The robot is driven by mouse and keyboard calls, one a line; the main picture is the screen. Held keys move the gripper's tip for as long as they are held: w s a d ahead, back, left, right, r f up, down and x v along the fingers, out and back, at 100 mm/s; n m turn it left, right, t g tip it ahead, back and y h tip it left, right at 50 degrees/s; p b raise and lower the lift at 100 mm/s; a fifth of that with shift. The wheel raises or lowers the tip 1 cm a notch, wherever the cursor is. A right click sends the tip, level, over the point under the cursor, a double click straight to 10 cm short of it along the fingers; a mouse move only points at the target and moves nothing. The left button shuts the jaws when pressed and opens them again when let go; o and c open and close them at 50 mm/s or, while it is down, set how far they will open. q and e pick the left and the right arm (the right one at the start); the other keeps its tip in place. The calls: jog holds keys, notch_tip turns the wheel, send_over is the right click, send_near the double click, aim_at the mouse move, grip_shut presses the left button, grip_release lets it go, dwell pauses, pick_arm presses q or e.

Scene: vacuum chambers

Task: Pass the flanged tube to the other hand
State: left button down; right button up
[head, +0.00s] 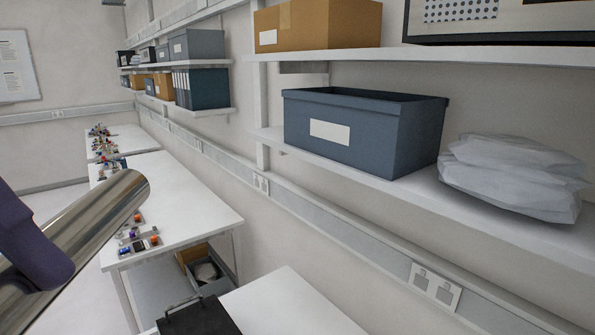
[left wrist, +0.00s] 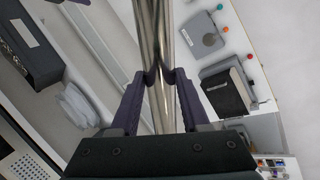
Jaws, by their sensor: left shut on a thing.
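The flanged tube (head: 95,225) is a shiny metal cylinder that slants up to the right from the left edge of the head view. Its near end lies out of frame there, and no flange shows. In the left wrist view the tube (left wrist: 152,40) runs down from the top edge between the two purple fingers of my left gripper (left wrist: 160,80), which is shut on it. One purple finger of the left gripper (head: 32,248) also shows at the left edge of the head view.
A wall shelf (head: 390,185) at the right bears a blue-grey box (head: 400,140) and white bags (head: 515,180). A cardboard box (head: 320,28) sits on the shelf above. White tables (head: 185,200) with small parts stand along the wall. The floor at left looks clear.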

aim_at(135, 209)
pick_arm(q)
jog(key=w+m+t+b, duration=0.1)
jog(key=w+d+f+m+t+b, duration=0.1)
jog(key=shift+w+d+f+b, duration=0.15)
jog(key=shift+w+d+b, duration=0.1)
jog(key=shift+b, duration=0.1)
jog(key=w+t+b, duration=0.1)
jog(key=w, duration=0.1)
jog(key=w+d+m+t+b, duration=0.1)
jog(key=t, duration=0.1)
jog(key=w+d+m+t+h+b, duration=0.1)
jog(key=w, duration=0.1)
jog(key=shift+w, duration=0.3)
jog(key=w+r+m+t+h+b, duration=0.2)
jog(key=w+r+t+b, duration=0.3)
jog(key=t, duration=0.4)
jog(key=shift+w+a+r+m, duration=0.2)
jog(key=shift+w+a+m, duration=0.1)
jog(key=shift+w+m, duration=0.4)
